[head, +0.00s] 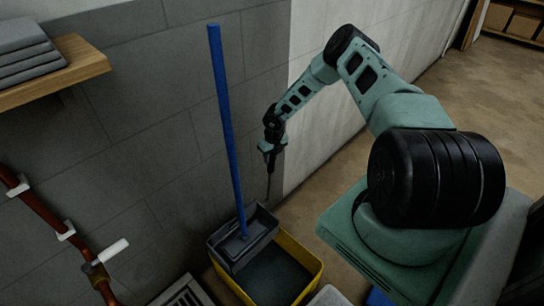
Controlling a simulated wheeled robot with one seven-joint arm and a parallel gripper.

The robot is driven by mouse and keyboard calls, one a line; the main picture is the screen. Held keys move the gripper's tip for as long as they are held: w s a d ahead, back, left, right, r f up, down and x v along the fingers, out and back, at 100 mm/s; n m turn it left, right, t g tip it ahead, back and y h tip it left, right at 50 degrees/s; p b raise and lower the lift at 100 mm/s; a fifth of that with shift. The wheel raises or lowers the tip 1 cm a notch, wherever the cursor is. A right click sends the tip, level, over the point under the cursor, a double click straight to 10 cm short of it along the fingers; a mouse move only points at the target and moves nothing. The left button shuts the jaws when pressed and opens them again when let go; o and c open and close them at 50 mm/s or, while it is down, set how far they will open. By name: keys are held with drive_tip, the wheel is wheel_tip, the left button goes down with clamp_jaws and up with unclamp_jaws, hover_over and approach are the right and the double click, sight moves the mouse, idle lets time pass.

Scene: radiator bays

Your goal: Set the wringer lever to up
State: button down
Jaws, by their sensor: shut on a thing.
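The yellow mop bucket (300,251) stands on the floor against the wall, with a dark grey wringer (256,243) on its left part. The thin dark wringer lever (268,186) rises almost upright from the wringer's right side. My gripper (269,158) is at the lever's top end and is shut on it, pointing down. The fingers are small and dark, so the exact grip is hard to see. A blue mop handle (226,120) stands tilted in the wringer, left of my gripper and apart from it.
A wooden shelf (60,75) with folded grey cloths (25,45) juts out at the upper left. A red pipe (45,215) with a white-handled valve (112,252) runs along the left wall. A grey grate (183,294) lies left of the bucket. Open floor (455,95) is at the right.

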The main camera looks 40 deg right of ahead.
drive_tip(key=c, duration=1.1)
unclamp_jaws()
drive_tip(key=shift+a+f, duration=0.1)
drive_tip(key=shift+a, duration=0.1)
drive_tip(key=shift+d, duration=0.1)
drive_tip(key=shift+r, duration=0.4)
wheel_tip(320, 180, up, 17)
drive_tip(key=s, duration=0.2)
drive_tip(key=shift+f, duration=0.2)
drive_tip(key=shift+s+f, duration=0.1)
drive_tip(key=shift+s, duration=0.05)
